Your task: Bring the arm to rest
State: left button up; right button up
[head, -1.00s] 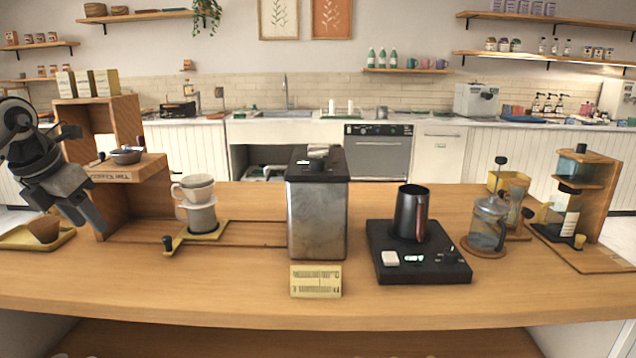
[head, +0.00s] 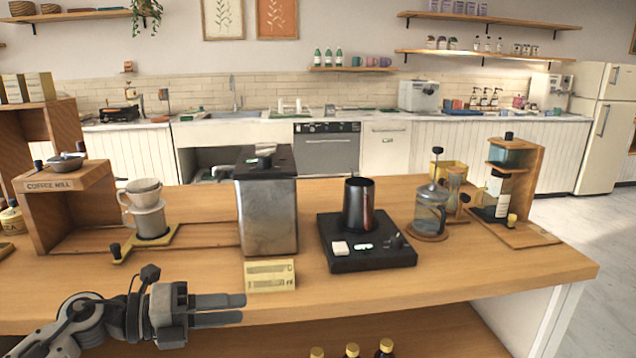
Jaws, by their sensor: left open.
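My left gripper (head: 222,309) is low in the head view, at the near edge of the wooden counter (head: 440,270). Its two fingers point right, lie apart, and hold nothing. It is in front of and below the yellow card (head: 270,275), apart from it. The rest of my left arm comes in from the lower left. My right gripper is not in the head view.
On the counter stand a coffee mill stand (head: 65,183), a white dripper (head: 147,205), a metal canister (head: 267,205), a dark pitcher (head: 358,205) on a black scale (head: 368,255), and a French press (head: 430,212). Bottles (head: 352,351) sit on the lower shelf.

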pick_arm(q)
jog(key=s+f+n+t+y, duration=0.2)
jog(key=s+f+n+y, duration=0.3)
jog(key=n, duration=1.2)
jog(key=s+d+f+n+t+y, duration=0.1)
jog(key=s+f+n+y, duration=0.5)
jog(key=s+f+n, duration=0.8)
notch_tip(320, 180, down, 4)
jog(key=n+t, duration=0.1)
jog(key=n, duration=0.2)
jog(key=shift+s+r+t+y, duration=0.25)
jog(key=shift+s+t+y, duration=0.05)
jog(key=shift+s, duration=0.1)
jog(key=shift+c, duration=0.5)
